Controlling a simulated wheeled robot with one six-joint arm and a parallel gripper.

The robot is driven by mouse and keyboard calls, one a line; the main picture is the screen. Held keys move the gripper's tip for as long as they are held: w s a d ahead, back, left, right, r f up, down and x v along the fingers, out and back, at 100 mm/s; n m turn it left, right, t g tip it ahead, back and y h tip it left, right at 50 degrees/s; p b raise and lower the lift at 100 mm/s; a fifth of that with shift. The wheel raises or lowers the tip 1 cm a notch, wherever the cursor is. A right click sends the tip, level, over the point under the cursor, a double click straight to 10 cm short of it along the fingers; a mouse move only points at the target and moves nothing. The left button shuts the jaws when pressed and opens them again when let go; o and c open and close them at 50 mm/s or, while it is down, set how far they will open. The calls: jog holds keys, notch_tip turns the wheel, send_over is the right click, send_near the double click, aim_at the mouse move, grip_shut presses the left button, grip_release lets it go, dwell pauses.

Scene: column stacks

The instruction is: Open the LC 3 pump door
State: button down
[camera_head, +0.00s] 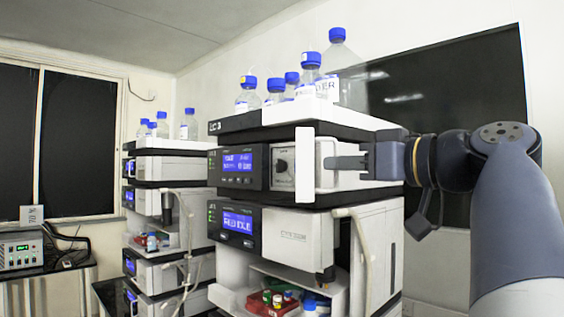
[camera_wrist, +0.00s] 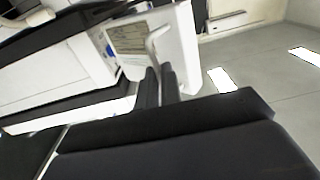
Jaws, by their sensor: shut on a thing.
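The LC 3 stack (camera_head: 214,127) stands in the middle of the head view. Its upper module is the pump, with a lit blue display (camera_head: 238,162). The pump door (camera_head: 304,160) is a white panel that stands out from the module's front, seen nearly edge-on. A round knob (camera_head: 283,166) shows to its left. My gripper (camera_head: 335,162) reaches in from the right and is shut at the door. In the wrist view its two dark fingers (camera_wrist: 160,72) close on the door's white handle (camera_wrist: 156,38). The exact finger contact is partly hidden.
Blue-capped bottles (camera_head: 275,92) stand on top of the stack. Below the pump is another module with a display (camera_head: 236,222), and an open bay holds a red tray (camera_head: 254,303). A second stack (camera_head: 143,200) stands behind at left.

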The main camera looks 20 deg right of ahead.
jog(key=shift+d+n+g+y, duration=0.35)
jog(key=shift+d+y, duration=0.25)
jog(key=shift+d, duration=0.2)
jog(key=c, duration=2)
grip_release()
jog(key=shift+w, duration=0.1)
jog(key=shift+o, duration=1.3)
jog(key=shift+w+f, duration=0.2)
jog(key=shift+w, duration=0.3)
jog(key=shift+o, duration=0.7)
jog(key=shift+s+a, duration=0.1)
jog(key=shift+s, duration=0.05)
jog(key=v, duration=1.1)
jog(key=shift+b, duration=0.45)
